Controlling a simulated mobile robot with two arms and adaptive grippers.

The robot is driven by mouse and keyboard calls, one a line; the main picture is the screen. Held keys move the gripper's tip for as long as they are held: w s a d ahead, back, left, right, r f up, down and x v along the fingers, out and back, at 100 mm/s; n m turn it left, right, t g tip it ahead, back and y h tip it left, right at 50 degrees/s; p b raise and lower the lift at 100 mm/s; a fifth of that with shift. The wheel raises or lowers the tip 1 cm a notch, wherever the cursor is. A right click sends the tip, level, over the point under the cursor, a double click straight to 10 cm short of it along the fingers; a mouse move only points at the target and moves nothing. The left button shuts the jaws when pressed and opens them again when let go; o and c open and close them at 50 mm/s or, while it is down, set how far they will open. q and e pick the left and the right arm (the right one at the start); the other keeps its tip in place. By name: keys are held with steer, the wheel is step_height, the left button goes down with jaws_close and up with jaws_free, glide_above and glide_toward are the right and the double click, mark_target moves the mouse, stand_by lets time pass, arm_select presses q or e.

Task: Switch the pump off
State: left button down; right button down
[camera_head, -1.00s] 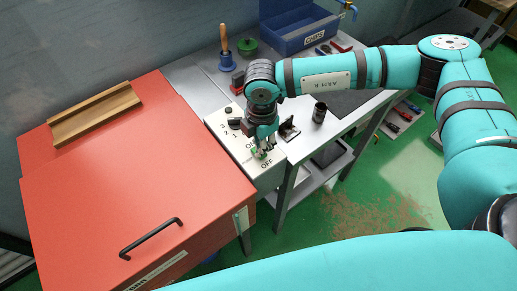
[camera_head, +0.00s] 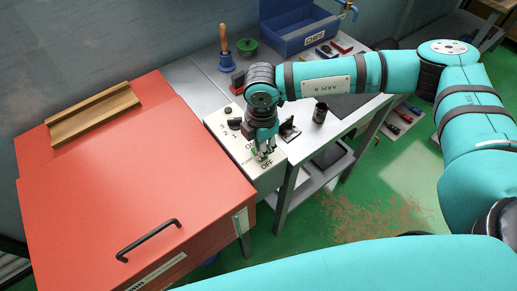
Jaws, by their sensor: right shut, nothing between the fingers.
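The pump's control panel is a pale box (camera_head: 216,119) between the red cabinet and the grey bench. It has dark knobs on its far part and printed ON and OFF labels on its near part. A small green switch part (camera_head: 254,150) shows between these labels, mostly hidden by my gripper. My right gripper (camera_head: 264,156) points down at the switch, close to the OFF label, shut and empty. I cannot tell whether its fingertips touch the switch, or which way the switch is set. My left gripper is out of view.
The red cabinet (camera_head: 120,190) with a black handle (camera_head: 150,240) and a wooden tray (camera_head: 92,114) fills the left.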

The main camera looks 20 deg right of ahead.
steer(key=shift+r+p, duration=1.55)
steer(key=shift+r, duration=1.95)
